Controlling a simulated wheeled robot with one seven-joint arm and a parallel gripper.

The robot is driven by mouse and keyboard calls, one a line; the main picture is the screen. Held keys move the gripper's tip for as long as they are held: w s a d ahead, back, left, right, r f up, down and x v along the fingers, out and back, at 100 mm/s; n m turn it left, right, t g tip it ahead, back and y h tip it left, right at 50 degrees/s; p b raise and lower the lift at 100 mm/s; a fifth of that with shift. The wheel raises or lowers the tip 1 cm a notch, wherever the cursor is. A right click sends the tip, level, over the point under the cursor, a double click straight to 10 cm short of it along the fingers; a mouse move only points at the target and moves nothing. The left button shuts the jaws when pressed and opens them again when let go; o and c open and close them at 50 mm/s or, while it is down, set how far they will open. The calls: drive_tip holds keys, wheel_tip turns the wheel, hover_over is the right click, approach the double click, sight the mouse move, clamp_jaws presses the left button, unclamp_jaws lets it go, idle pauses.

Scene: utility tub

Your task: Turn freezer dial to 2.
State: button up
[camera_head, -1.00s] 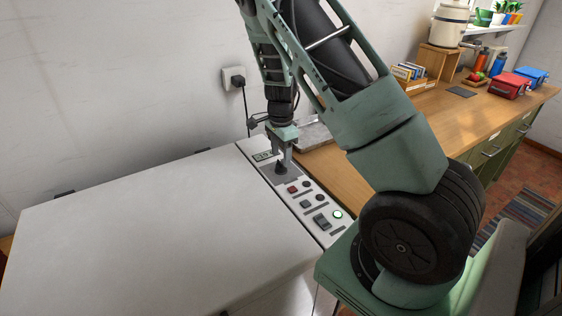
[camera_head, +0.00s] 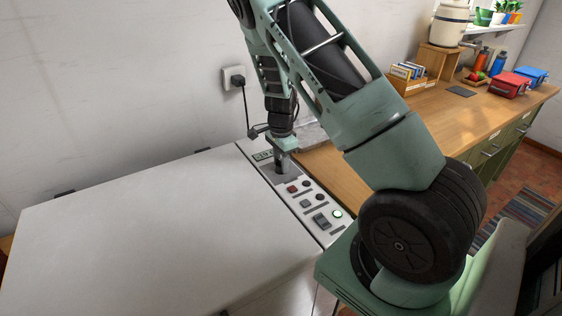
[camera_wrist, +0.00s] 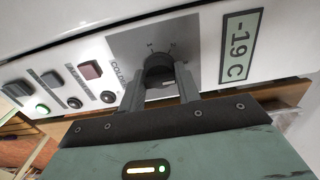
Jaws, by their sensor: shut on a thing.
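The freezer's control panel (camera_head: 310,200) runs along the right edge of its white lid. The dark round dial (camera_wrist: 158,66) sits on a grey plate (camera_wrist: 125,43) in the wrist view, between the two fingers of my gripper (camera_wrist: 160,82). My gripper is shut on the dial; it also shows from above in the head view (camera_head: 282,166), where it hides the dial. A few scale marks show beyond the dial, but I cannot read which number it points to. A display (camera_wrist: 241,47) beside it reads -19 C.
The white freezer lid (camera_head: 150,235) is clear. Red and dark buttons, a rocker switch (camera_head: 321,221) and a lit green button (camera_head: 337,213) lie along the panel near my gripper. A wooden counter (camera_head: 440,130) stands to the right, with boxes and bottles at its far end.

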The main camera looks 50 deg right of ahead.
drive_tip(key=n+b, duration=0.1)
drive_tip(key=n, duration=0.3)
drive_tip(key=shift+n+b, duration=0.3)
drive_tip(key=shift+n, duration=0.1)
drive_tip(key=n+b, duration=0.1)
drive_tip(key=n, duration=0.3)
drive_tip(key=shift+n, duration=0.4)
drive_tip(key=o, duration=1)
wheel_tip(320, 180, up, 17)
drive_tip(key=shift+r+b, duration=0.2)
drive_tip(key=shift+b, duration=0.3)
